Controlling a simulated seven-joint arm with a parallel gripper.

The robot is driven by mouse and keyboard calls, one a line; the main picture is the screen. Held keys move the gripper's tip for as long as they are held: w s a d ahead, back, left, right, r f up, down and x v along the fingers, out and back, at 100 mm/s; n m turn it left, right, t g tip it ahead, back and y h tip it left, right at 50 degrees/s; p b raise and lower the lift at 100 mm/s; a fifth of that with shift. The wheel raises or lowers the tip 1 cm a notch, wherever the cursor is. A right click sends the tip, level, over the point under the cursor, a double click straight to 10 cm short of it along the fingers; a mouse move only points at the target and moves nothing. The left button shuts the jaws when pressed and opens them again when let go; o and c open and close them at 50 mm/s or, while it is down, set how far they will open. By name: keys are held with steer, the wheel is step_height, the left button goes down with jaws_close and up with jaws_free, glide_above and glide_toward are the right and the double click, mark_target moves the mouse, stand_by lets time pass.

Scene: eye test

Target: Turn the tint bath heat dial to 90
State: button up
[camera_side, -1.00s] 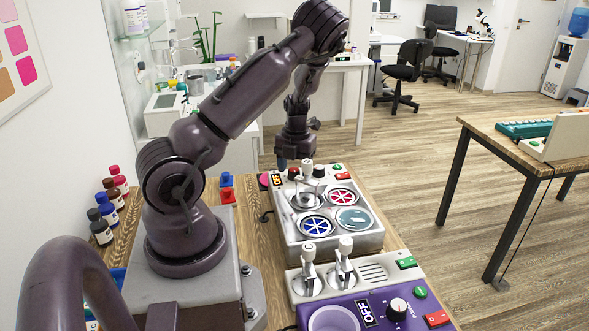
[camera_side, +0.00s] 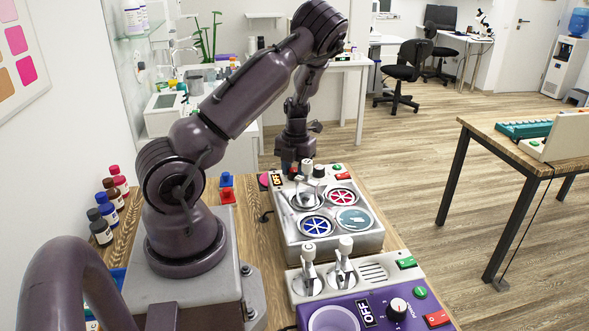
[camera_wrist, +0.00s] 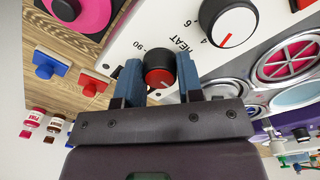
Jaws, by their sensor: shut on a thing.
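The tint bath unit (camera_side: 285,222) is a pale box on the wooden bench, with round coloured baths on top. In the wrist view, a black knob with a red face (camera_wrist: 160,77) sits between the two blue fingers of my gripper (camera_wrist: 160,82). The word HEAT and a 90 mark are printed on the white panel (camera_wrist: 118,45) beside this knob. My gripper is shut on the knob. The knob's pointer is not clear. In the side view, my gripper (camera_side: 291,168) is low at the unit's far left corner, and the held knob is mostly hidden.
A second black dial (camera_wrist: 228,22) with a white face and red pointer is close by, near marks 4 and 6. A purple unit (camera_side: 375,312) with an OFF sign stands in front. Blue (camera_side: 226,180) and red (camera_side: 227,195) blocks lie to the left. Bottles (camera_side: 101,225) line the wall.

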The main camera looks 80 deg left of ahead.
steer(key=m, duration=0.4)
steer(key=shift+m, duration=0.4)
steer(key=m, duration=0.5)
steer(key=shift+d, duration=0.1)
steer(key=m, duration=0.6)
steer(key=shift+t, duration=0.3)
steer(key=m, duration=0.4)
steer(key=shift+s+m, duration=0.1)
steer(key=shift+m, duration=0.3)
steer(key=o, duration=0.9)
steer(key=shift+o, duration=0.2)
